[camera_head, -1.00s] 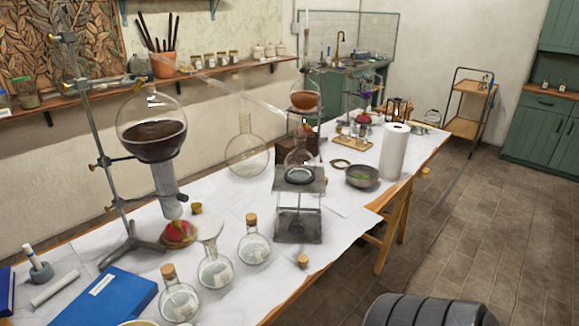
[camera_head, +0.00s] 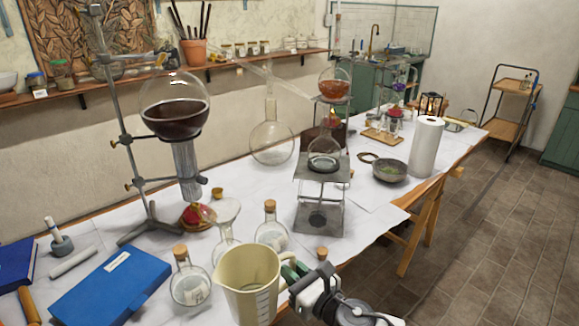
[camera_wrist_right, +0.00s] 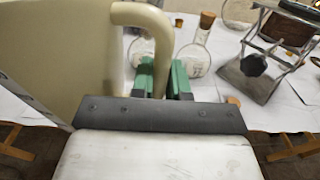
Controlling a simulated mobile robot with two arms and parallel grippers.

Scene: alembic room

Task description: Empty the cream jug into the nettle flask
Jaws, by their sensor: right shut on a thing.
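The cream jug (camera_head: 246,290) is at the bottom middle of the head view, about upright, with measuring marks on its side. My right gripper (camera_head: 292,274) is shut on its handle, coming in from the right. In the right wrist view the green fingers (camera_wrist_right: 164,78) close around the handle (camera_wrist_right: 150,28), with the jug body (camera_wrist_right: 58,50) to the left. Just behind the jug stands a round flask with a pale funnel (camera_head: 227,214) in its mouth, partly hidden by the jug. Corked flasks stand on both sides of it. I cannot read which is the nettle flask. My left gripper is not in view.
A corked flask (camera_head: 190,286) stands left of the jug and another (camera_head: 271,232) behind it. A metal stand (camera_head: 320,200) bears a glass vessel. A tall clamp stand (camera_head: 128,175) holds a large dark-filled flask (camera_head: 175,118). A blue book (camera_head: 110,288) lies at left.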

